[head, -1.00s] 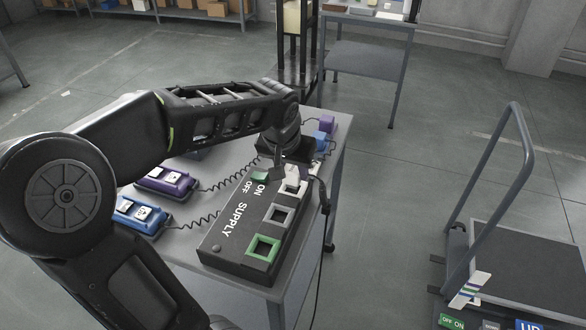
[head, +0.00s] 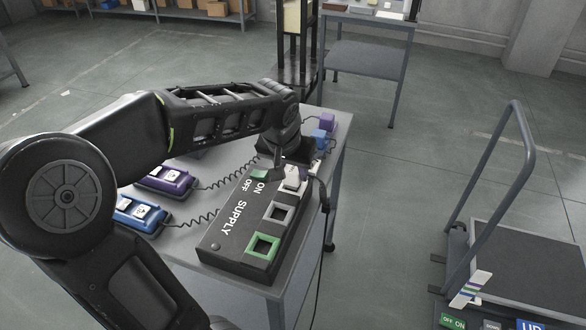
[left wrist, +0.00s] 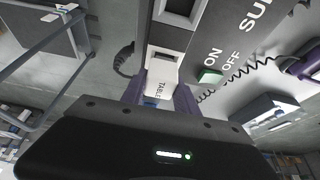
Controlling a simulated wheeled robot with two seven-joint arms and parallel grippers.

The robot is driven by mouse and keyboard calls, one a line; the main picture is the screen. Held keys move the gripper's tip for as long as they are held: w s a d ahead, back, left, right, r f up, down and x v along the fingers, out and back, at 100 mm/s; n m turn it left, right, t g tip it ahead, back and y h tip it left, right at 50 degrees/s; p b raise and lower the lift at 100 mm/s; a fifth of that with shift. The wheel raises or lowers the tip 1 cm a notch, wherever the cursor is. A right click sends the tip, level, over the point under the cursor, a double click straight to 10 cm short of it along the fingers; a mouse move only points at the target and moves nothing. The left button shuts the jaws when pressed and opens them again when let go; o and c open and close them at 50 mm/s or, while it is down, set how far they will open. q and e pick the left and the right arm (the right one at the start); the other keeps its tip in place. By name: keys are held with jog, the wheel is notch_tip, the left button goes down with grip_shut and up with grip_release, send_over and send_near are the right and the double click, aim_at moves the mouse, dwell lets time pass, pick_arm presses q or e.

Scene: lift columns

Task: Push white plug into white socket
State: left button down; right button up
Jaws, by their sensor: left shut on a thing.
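The white plug (head: 292,179) is at the far end of the black SUPPLY box (head: 233,247), over the white socket there. In the left wrist view the plug (left wrist: 160,88), marked TABLE, is between the two fingers of my left gripper (left wrist: 161,97), which is shut on it. The plug covers most of the white socket, and I cannot tell how deep it sits. In the head view my left gripper (head: 292,165) is partly hidden by its own wrist. My right gripper is not in view.
The box also has a grey socket (head: 281,214), a green-framed socket (head: 263,246) and a green ON/OFF switch (head: 259,175). Purple (head: 165,181) and blue (head: 139,214) pendants with coiled cords lie left of it. A trolley (head: 530,255) stands at the right.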

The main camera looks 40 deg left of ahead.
pick_arm(q)
jog(key=shift+f+b, duration=0.5)
jog(key=shift+f, duration=0.05)
jog(key=c, duration=0.9)
grip_release()
jog(key=shift+o, duration=0.7)
jog(key=shift+o, duration=0.5)
jog(key=shift+r+p, duration=2.6)
jog(key=shift+r, duration=0.95)
